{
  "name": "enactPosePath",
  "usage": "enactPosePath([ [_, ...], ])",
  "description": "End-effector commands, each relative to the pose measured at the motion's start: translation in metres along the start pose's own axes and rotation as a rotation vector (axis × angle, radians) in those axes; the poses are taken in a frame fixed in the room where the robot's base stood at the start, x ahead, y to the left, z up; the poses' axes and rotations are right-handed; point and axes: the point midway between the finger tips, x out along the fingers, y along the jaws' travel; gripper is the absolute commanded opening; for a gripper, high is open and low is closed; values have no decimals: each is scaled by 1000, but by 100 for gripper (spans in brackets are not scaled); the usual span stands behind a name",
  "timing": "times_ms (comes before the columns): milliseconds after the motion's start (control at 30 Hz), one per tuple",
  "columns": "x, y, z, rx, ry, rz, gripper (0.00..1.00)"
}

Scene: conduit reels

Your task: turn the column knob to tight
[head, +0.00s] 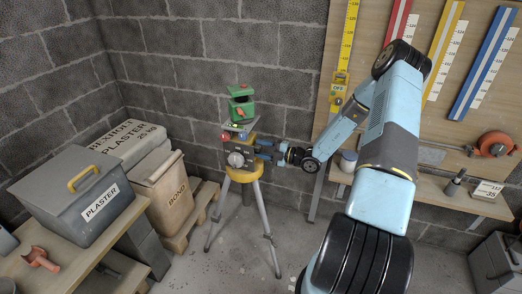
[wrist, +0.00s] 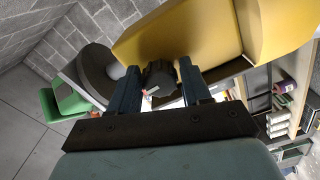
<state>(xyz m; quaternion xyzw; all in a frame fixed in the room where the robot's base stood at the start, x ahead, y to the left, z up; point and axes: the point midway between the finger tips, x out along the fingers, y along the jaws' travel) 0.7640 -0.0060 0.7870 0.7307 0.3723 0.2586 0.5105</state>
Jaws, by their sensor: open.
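The tripod (head: 243,172) stands on the floor with a yellow head, and a grey unit with a pale round dial (head: 236,159) faces me. A green instrument (head: 241,104) sits on top. In the wrist view, the dark column knob (wrist: 159,76), with a small white and red mark, sticks out below a yellow housing (wrist: 185,38). My gripper (wrist: 160,84) is open, with one blue finger on each side of the knob; I cannot tell whether they touch it. In the head view, my gripper (head: 262,149) reaches the tripod head from the right, and I cannot make out the knob there.
A grey plaster box (head: 75,195) on a bench, a bond bag (head: 167,190) and a plaster bag stand left of the tripod. Block walls lie behind. A wooden board (head: 335,100) with coloured rulers and a shelf stand at right. Floor around the tripod legs is mostly clear.

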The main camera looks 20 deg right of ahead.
Motion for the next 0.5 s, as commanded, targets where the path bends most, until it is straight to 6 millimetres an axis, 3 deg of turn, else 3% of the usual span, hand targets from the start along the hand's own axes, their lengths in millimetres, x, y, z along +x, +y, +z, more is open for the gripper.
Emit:
enactPosePath([
  [233, -16, 0, 1, 0, -2, 1, 48],
  [500, -67, 0, 2, 0, -3, 0, 48],
])
